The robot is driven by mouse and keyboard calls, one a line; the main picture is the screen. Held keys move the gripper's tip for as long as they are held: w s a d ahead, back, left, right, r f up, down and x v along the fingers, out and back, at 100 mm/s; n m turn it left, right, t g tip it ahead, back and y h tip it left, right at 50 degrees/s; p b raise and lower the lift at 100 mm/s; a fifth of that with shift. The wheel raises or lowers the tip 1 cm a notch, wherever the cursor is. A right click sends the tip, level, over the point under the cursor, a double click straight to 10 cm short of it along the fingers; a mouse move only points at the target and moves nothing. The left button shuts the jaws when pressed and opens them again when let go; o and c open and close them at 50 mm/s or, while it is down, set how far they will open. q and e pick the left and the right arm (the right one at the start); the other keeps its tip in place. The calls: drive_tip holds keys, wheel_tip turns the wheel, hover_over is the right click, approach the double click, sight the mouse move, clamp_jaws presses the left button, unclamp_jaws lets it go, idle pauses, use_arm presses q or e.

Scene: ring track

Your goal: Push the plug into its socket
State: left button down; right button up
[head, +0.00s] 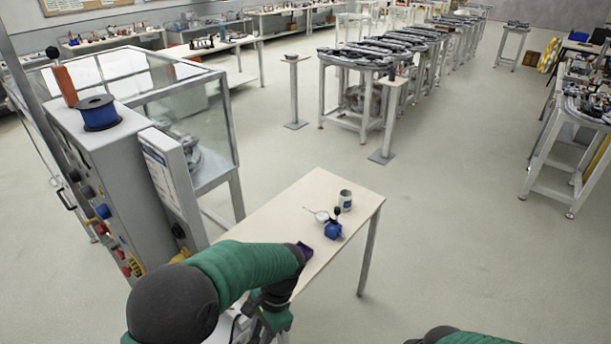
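No plug can be made out for certain. My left arm, in a green sleeve, bends in front of the cabinet and over the near end of the table. Its lower part folds back down to the bottom edge, among dark and grey parts; no fingertips can be told apart there. Of my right arm only a green sleeve shows at the bottom edge; its gripper is out of view.
A blue spool (98,112) stands on the cabinet.

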use_arm(q)
drive_tip(key=s+a+r+n+g+h, duration=0.1)
drive_tip(key=s+a+n+g+h, duration=0.15)
drive_tip(key=a+n, duration=0.8)
drive_tip(key=d+r+m+y, duration=0.1)
drive_tip(key=d+m, duration=0.3)
drive_tip(key=d, duration=0.4)
drive_tip(key=d+r+m+t+y, duration=0.1)
drive_tip(key=d+m, duration=0.3)
drive_tip(key=d, duration=0.4)
drive_tip(key=shift+r, duration=0.75)
drive_tip(key=shift+w, duration=0.1)
drive_tip(key=w+d+f+m+t+y, duration=0.1)
drive_tip(key=w+d+f+m+t, duration=0.1)
drive_tip(key=w+d+f+m, duration=0.2)
drive_tip(key=shift+f, duration=0.45)
drive_tip(key=shift+s+a+m, duration=0.1)
drive_tip(key=shift+m, duration=0.15)
